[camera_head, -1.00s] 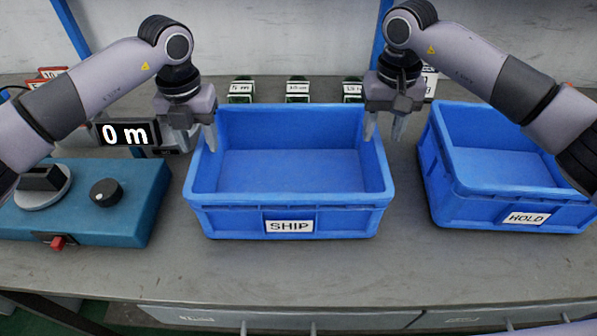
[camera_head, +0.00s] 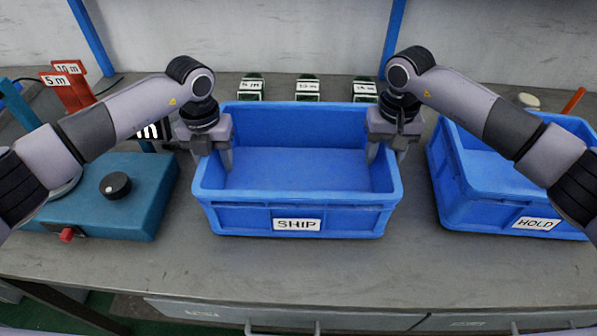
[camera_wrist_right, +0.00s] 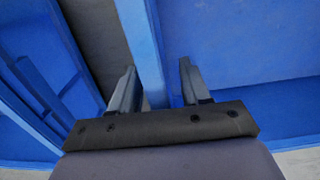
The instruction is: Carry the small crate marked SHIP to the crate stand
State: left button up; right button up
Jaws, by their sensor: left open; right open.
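The blue SHIP crate (camera_head: 297,217) stands on the grey bench, upright, and looks empty inside. My left gripper (camera_head: 214,165) is open at the crate's left wall, its fingers pointing down near the rim. My right gripper (camera_head: 386,155) is open at the crate's right wall. In the right wrist view the right gripper (camera_wrist_right: 158,85) has its two fingers on either side of the wall of the SHIP crate (camera_wrist_right: 143,45), with gaps showing. The exact finger depth at the left wall is hard to tell. The crate stand is not identifiable in view.
The blue HOLD crate (camera_head: 480,200) stands close to the right of the SHIP crate. A teal device with a black knob (camera_head: 115,186) sits at the left. Small labelled green items (camera_head: 307,88) stand behind the crate. The front strip of the bench (camera_head: 300,268) is clear.

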pick_arm(q)
grip_shut()
pick_arm(e)
grip_shut()
pick_arm(q)
jog(key=shift+r, duration=0.15)
pick_arm(e)
jog(key=shift+r, duration=0.15)
